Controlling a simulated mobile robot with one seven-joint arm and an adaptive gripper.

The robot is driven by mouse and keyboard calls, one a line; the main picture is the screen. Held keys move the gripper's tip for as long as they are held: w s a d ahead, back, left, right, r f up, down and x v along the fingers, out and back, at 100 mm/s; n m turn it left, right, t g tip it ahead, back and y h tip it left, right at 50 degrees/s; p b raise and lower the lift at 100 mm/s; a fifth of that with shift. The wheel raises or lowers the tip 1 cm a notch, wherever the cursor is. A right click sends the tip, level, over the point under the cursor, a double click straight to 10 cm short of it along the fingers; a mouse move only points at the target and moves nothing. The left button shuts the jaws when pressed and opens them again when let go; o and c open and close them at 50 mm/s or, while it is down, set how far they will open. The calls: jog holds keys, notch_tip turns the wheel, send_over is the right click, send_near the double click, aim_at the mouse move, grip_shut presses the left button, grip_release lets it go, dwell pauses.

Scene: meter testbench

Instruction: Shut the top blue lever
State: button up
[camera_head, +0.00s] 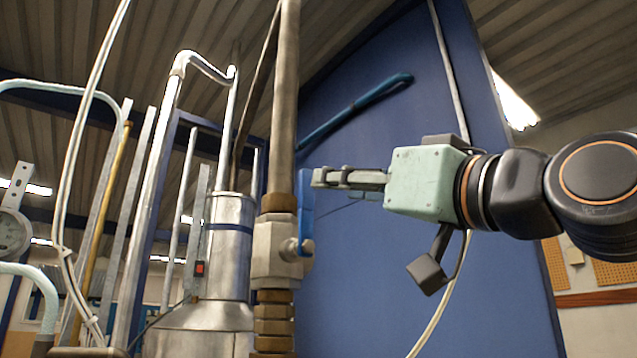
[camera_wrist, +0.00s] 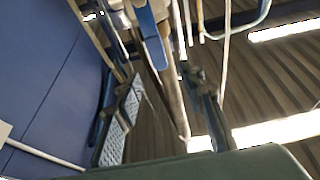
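The blue lever (camera_head: 306,212) stands upright along the right side of a valve body (camera_head: 272,250) on a vertical pipe. Its lower end is at the valve's pivot bolt. My gripper (camera_head: 318,178) comes in level from the right, with its fingertips close to the lever's upper end. I cannot tell whether they touch it. In the wrist view the lever (camera_wrist: 152,42) shows at the top centre, ahead of the space between my fingers. The gripper (camera_wrist: 160,78) looks open there, with a finger on each side and nothing between them.
The brown-grey pipe (camera_head: 287,100) rises above the valve. A metal cylinder (camera_head: 230,240) and several thin pipes stand to its left. A gauge (camera_head: 14,235) is at the far left. A blue panel (camera_head: 400,110) with a blue bar (camera_head: 355,108) stands behind my gripper.

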aim_at(309, 175)
jog(key=p+x, duration=0.2)
jog(key=x, duration=0.3)
jog(key=r+p+x, duration=0.1)
jog(key=p+x, duration=0.1)
jog(key=x, duration=0.2)
jog(key=shift+w+r, duration=0.1)
jog(key=shift+r, duration=0.3)
jog(key=shift+w+a+r, duration=0.15)
jog(key=shift+w+a, duration=0.1)
jog(key=shift+w, duration=0.25)
jog(key=shift+c, duration=0.4)
grip_shut()
